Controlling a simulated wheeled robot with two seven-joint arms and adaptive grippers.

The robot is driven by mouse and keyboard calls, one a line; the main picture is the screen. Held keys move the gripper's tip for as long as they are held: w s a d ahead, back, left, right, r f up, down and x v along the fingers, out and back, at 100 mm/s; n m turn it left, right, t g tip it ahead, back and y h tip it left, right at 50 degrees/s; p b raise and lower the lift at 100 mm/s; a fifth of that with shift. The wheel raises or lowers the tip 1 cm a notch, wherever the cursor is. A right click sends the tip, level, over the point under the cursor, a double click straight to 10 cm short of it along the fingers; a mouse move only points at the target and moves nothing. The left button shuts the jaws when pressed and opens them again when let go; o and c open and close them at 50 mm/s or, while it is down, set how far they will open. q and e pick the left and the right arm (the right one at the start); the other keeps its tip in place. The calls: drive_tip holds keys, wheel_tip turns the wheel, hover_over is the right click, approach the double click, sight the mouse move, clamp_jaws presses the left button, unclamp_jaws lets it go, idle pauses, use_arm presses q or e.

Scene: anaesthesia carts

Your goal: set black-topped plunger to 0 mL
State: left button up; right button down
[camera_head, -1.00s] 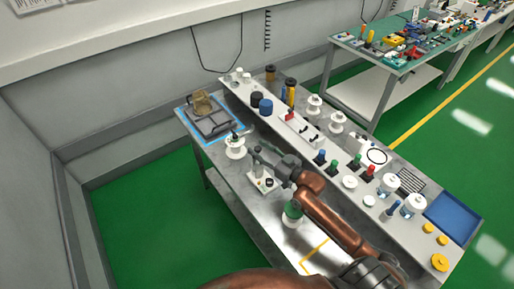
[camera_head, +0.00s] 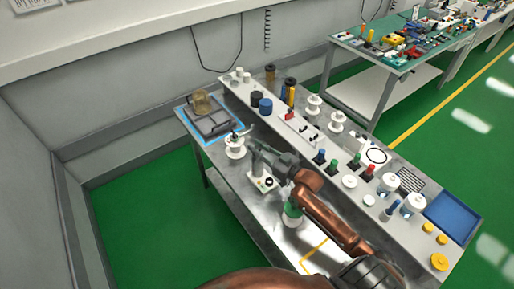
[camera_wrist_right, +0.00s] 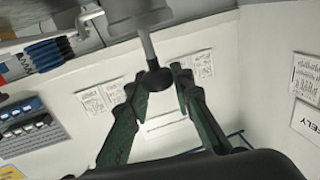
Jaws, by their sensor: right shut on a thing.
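In the wrist view, the black-topped plunger (camera_wrist_right: 155,78) is a grey rod with a dark round cap, coming out of a wide grey cylinder at the top of the picture. My right gripper (camera_wrist_right: 161,72) has its two green-grey fingers on either side of the cap, shut on it. In the head view, my right gripper (camera_head: 258,153) is over the white block (camera_head: 262,184) on the bench, and it hides the plunger there. The scale marks cannot be read. My left gripper is not in view.
A white spool (camera_head: 235,150) stands close to the left of my right gripper. A blue-edged tray (camera_head: 212,124) lies at the bench's left end. A green-collared white bottle (camera_head: 291,214) stands in front, beside my arm. A raised shelf behind holds several knobs and jars.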

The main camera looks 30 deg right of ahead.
drive_tip(key=shift+f, duration=0.15)
wheel_tip(320, 180, down, 3)
drive_tip(key=shift+f+b, duration=0.2)
drive_tip(key=shift+b, duration=0.6)
drive_tip(key=shift+s, duration=0.1)
drive_tip(key=c, duration=2)
unclamp_jaws()
drive_tip(key=shift+c, duration=0.2)
drive_tip(key=o, duration=0.4)
drive_tip(key=shift+r, duration=0.1)
